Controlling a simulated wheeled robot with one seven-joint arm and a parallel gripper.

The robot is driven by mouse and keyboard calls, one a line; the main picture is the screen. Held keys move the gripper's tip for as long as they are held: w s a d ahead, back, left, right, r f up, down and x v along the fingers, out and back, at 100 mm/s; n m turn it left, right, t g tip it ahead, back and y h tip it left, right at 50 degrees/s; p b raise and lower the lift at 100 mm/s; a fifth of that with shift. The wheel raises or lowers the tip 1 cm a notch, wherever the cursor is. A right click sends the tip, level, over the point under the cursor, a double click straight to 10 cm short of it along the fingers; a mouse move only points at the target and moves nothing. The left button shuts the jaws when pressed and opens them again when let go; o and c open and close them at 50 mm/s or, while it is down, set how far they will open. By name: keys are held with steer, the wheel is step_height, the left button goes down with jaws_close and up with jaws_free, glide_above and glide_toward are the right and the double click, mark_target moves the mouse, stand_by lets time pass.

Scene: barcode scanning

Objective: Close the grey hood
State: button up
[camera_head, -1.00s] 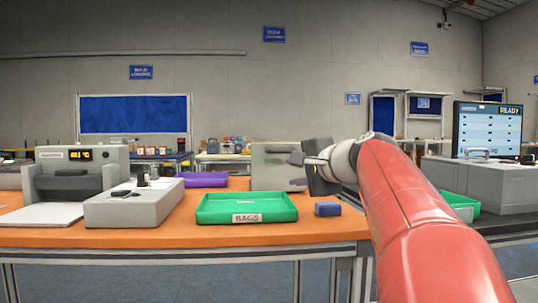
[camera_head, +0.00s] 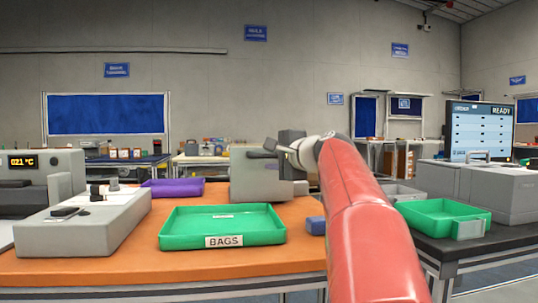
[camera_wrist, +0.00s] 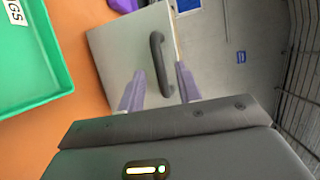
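A grey boxy unit (camera_head: 252,180), which I take for the hood, stands at the back of the orange table, partly hidden by my gripper. In the wrist view its grey panel (camera_wrist: 118,45) carries a dark curved handle (camera_wrist: 155,50). My gripper (camera_wrist: 160,70) has its two purple-grey fingers spread, one on each side of the handle's lower part in the picture. I cannot tell whether they touch it. In the head view my gripper (camera_head: 276,148) is in front of the unit's upper right. How far the hood is open is unclear.
A green BAGS tray (camera_head: 222,241), a purple tray (camera_head: 172,188) and a small blue block (camera_head: 315,225) are on the table. Grey devices stand at the left. Another green tray (camera_head: 445,215), a grey handled machine (camera_head: 495,190) and a READY screen (camera_head: 480,130) are at the right.

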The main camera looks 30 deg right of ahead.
steer(key=shift+w+a+f, duration=0.1)
steer(key=shift+w+a, duration=0.05)
steer(key=shift+w, duration=0.75)
jaws_close()
